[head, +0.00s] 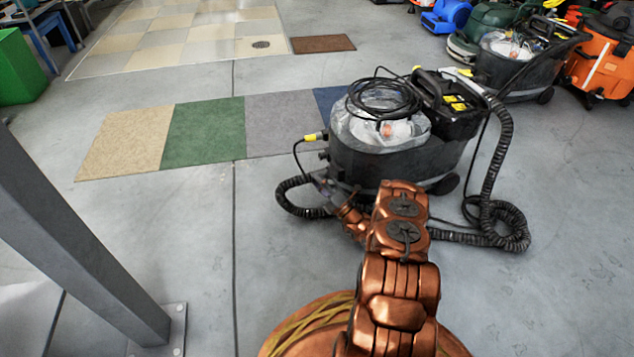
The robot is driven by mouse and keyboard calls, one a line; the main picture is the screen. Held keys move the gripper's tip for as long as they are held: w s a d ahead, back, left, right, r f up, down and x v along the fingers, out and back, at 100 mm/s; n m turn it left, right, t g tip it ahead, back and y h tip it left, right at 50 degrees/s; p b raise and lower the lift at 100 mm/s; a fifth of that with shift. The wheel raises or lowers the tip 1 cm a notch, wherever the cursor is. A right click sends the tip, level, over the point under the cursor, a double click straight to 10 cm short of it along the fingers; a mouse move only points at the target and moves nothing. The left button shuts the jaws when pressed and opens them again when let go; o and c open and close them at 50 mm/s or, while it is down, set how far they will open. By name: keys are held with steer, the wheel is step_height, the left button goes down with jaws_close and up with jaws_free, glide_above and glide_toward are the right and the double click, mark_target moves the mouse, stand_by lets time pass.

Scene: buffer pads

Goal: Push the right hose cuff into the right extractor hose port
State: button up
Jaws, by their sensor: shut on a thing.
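A black extractor (378,162) with a clear dome stands on the floor just beyond my arm. A black ribbed hose (290,186) curls out beside its lower left side, and its end runs up to my gripper. My gripper (322,182) is at the extractor's left front side, shut on the hose cuff. The cuff is small and mostly covered by the fingers. I cannot make out the hose port or tell whether the cuff touches it. A second extractor (505,62) stands at the back right.
A coiled hose (505,225) lies on the floor to the right. A yellow-ended plug (315,136) sticks out left of the near extractor. A grey post (80,235) stands at left. Carpet samples (200,134) lie behind; open floor lies left.

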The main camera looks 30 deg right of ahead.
steer(key=shift+d, duration=0.2)
steer(key=o, duration=1.2)
steer(key=shift+s, duration=0.15)
steer(key=v, duration=1.2)
